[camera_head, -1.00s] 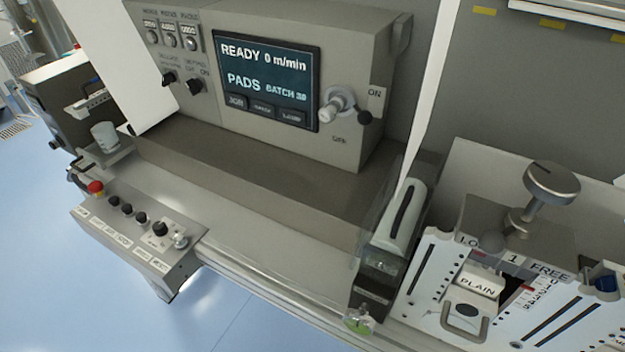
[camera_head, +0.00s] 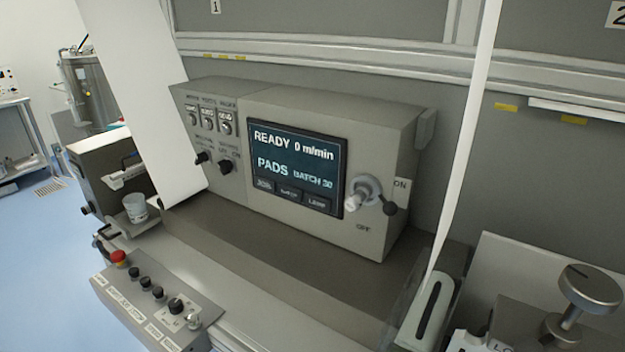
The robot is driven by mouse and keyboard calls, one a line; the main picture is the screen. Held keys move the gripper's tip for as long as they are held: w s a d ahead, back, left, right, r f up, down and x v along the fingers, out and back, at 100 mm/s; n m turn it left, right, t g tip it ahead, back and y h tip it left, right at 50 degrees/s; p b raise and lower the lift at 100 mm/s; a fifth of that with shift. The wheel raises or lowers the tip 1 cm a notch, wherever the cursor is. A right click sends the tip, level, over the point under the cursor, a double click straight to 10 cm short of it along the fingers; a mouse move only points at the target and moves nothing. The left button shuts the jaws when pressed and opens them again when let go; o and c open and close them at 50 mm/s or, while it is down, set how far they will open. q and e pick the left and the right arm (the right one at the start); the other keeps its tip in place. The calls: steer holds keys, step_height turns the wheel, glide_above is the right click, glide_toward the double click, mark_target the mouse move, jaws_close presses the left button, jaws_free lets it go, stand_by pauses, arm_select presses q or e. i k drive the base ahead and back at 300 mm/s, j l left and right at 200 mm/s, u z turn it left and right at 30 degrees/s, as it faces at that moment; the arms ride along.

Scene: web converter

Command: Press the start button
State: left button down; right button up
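A grey button panel (camera_head: 150,308) sits at the lower left on the front edge of the machine. It carries a red mushroom button (camera_head: 118,257) at its far left end, several small black buttons (camera_head: 145,283) in a row, and a black knob (camera_head: 176,305) near its right end. Labels run along the panel's front, too small to read surely, so I cannot tell which button is start. The display (camera_head: 292,168) on the control box reads READY 0 m/min, PADS, BATCH 30. Neither of my grippers is in view.
The control box (camera_head: 390,150) has a lever switch (camera_head: 362,192) marked ON and OFF. White web (camera_head: 140,90) hangs at the left, and a narrow strip (camera_head: 470,140) at the right. A cup (camera_head: 136,208) stands left. Blue floor (camera_head: 40,260) is clear at the left.

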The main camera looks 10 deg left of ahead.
mark_target(134, 271)
steer(key=u, duration=1.5)
